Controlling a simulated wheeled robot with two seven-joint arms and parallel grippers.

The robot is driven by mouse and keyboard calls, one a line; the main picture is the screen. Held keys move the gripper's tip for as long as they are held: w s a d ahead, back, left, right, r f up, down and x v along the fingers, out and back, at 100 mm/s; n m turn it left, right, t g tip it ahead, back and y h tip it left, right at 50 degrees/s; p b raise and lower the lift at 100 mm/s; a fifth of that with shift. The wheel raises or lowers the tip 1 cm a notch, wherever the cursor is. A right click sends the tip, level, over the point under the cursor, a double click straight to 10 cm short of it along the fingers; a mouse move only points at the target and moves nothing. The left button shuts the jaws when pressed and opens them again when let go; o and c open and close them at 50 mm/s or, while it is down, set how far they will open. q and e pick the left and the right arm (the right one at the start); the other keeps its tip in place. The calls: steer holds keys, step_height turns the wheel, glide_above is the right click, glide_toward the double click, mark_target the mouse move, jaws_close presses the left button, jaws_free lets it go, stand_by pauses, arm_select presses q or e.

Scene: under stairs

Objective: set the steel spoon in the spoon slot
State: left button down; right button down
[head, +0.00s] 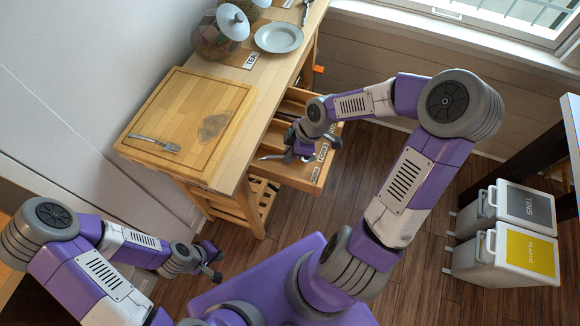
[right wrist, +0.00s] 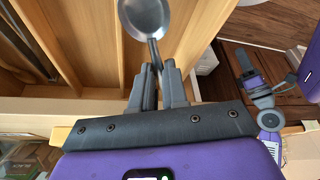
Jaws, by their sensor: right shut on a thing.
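The steel spoon (right wrist: 148,16) is held in my right gripper (right wrist: 157,88), whose fingers are shut on its handle, with the bowl pointing away from the gripper. In the head view my right gripper (head: 302,150) is over the open drawer (head: 297,178) of the wooden cart. The drawer has wooden dividers and small labels on its front, too small to read surely. In the right wrist view, the bowl shows in front of a drawer slot (right wrist: 95,45); I cannot tell its height above the floor of the drawer. My left gripper (head: 212,263) is open and empty, low beside the cart.
A fork (head: 155,143) lies on the cutting board (head: 190,105) on the cart top. A plate (head: 278,38) and a glass jar (head: 215,40) stand farther back. A dark utensil (right wrist: 35,50) lies in another drawer slot. Two bins (head: 505,258) stand on the floor at right.

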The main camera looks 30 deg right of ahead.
mark_target(286, 169)
steer(key=shift+f+b, duration=1.45)
steer(key=shift+f, duration=1.65)
steer(key=shift+f, duration=0.2)
steer(key=c, duration=1.1)
jaws_free()
steer(key=shift+c, duration=0.2)
steer(key=shift+r, duration=0.2)
steer(key=p+v, duration=0.7)
steer(key=v, duration=0.5)
steer(key=shift+p, duration=0.35)
steer(key=shift+s, duration=0.1)
